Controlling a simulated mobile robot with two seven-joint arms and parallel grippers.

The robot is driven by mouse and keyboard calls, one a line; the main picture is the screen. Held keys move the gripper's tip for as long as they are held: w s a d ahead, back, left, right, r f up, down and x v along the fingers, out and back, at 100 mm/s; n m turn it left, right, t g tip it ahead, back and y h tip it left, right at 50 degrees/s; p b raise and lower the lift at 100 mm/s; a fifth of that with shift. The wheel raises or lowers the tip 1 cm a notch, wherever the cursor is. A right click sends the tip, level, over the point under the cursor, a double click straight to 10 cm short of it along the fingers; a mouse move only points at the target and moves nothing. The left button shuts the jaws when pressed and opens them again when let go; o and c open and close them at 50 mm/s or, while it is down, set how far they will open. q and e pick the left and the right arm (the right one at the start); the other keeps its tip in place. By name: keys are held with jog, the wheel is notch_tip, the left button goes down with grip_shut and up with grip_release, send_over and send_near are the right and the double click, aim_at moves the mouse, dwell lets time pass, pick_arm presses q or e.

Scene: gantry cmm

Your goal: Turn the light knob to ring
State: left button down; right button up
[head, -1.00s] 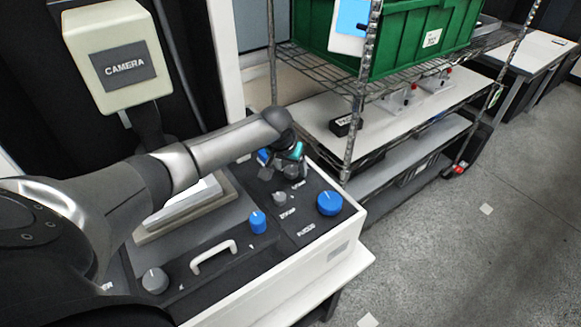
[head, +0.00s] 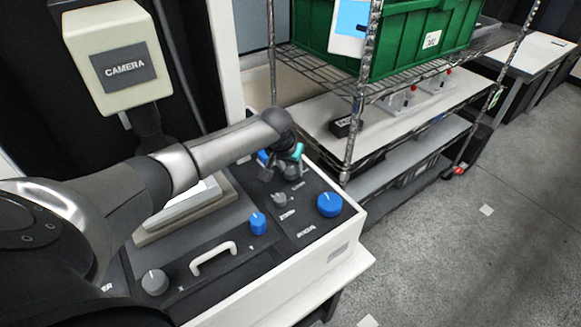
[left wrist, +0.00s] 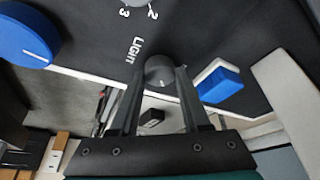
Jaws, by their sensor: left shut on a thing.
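The light knob (left wrist: 160,70) is a small grey round knob with a white pointer line, beside the printed word LIGHT in the left wrist view. Its pointer faces the lower edge of that view, toward my gripper. My left gripper (left wrist: 159,76) is shut on the knob, one finger at each side. In the head view my left gripper (head: 280,171) is over the far end of the dark control panel (head: 310,228), largely hiding the knob. No ring mark is readable in either view. My right gripper is not in view.
A grey zoom knob (head: 280,200) and a large blue knob (head: 329,204) are nearby. A blue-and-white switch (left wrist: 219,82) is beside the light knob. Nearer are a smaller blue knob (head: 258,223) and a white handle (head: 213,257). A wire rack (head: 352,120) stands behind.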

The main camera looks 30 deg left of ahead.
pick_arm(q)
jog(key=shift+r+m, duration=0.1)
jog(key=shift+m, duration=0.2)
jog(key=shift+m+h+p, duration=0.3)
jog(key=shift+m+p, duration=0.2)
jog(key=shift+p, duration=0.05)
jog(key=shift+a+m+h, duration=0.1)
jog(key=shift+m+h, duration=0.4)
jog(key=shift+m, duration=0.7)
jog(key=shift+m+h+b, duration=0.3)
jog(key=shift+m+h, duration=0.1)
jog(key=shift+m, duration=0.8)
jog(key=shift+m+g+h+b, duration=0.45)
jog(key=shift+m+b, duration=0.2)
jog(key=shift+m, duration=0.55)
jog(key=shift+c, duration=1.9)
grip_release()
